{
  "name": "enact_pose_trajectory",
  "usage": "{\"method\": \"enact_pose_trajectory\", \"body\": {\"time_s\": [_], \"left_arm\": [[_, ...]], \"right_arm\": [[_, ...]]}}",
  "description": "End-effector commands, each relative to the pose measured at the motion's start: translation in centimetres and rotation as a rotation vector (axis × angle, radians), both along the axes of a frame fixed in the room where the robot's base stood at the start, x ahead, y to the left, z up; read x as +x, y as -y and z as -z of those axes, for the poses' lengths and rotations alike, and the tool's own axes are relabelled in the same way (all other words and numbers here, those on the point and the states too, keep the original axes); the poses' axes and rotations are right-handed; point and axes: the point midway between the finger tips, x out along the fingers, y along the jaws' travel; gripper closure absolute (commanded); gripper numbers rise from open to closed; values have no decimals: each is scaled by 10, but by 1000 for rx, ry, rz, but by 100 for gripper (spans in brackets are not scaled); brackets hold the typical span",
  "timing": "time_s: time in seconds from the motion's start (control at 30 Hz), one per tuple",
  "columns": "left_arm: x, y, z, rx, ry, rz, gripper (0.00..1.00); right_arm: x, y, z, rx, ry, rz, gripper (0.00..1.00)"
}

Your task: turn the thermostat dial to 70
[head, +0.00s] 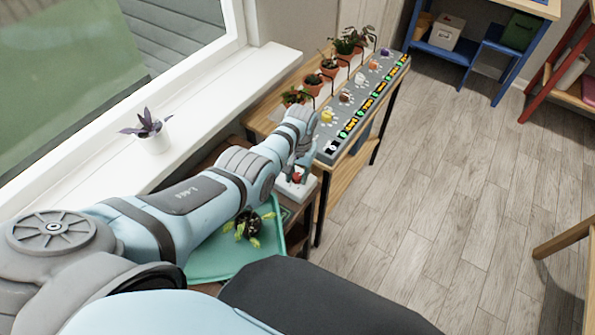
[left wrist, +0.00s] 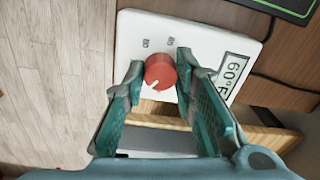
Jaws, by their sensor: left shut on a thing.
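The thermostat is a white box (head: 296,190) at the near end of the wooden bench in the head view. It also shows in the left wrist view (left wrist: 200,30). Its red dial (left wrist: 161,69) has a white pointer mark, which points toward the lower left of that view. The display (left wrist: 234,75) reads 60, with a further character partly hidden by a finger. Small printed numbers beside the dial are too small to read surely. My left gripper (left wrist: 160,79) is shut on the dial, one finger on each side. My right gripper is not in view.
A green tray (head: 205,268) with a leafy plant (head: 250,228) lies under my left arm. A potted purple plant (head: 150,135) stands on the windowsill.

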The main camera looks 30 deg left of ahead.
Motion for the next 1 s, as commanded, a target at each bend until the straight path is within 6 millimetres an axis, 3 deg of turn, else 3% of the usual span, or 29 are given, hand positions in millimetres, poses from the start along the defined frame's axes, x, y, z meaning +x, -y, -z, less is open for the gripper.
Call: {"method": "enact_pose_trajectory", "body": {"time_s": [0.73,0.77,0.8,0.87,1.0], "left_arm": [[1,0,0,0,3,100,100],[1,0,0,0,3,100,70],[1,0,0,0,3,100,64],[1,0,0,0,2,100,54],[0,0,0,0,2,99,54]], "right_arm": [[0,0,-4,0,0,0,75],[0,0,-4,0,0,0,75],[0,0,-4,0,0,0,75],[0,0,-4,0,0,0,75],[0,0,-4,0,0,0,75]]}}
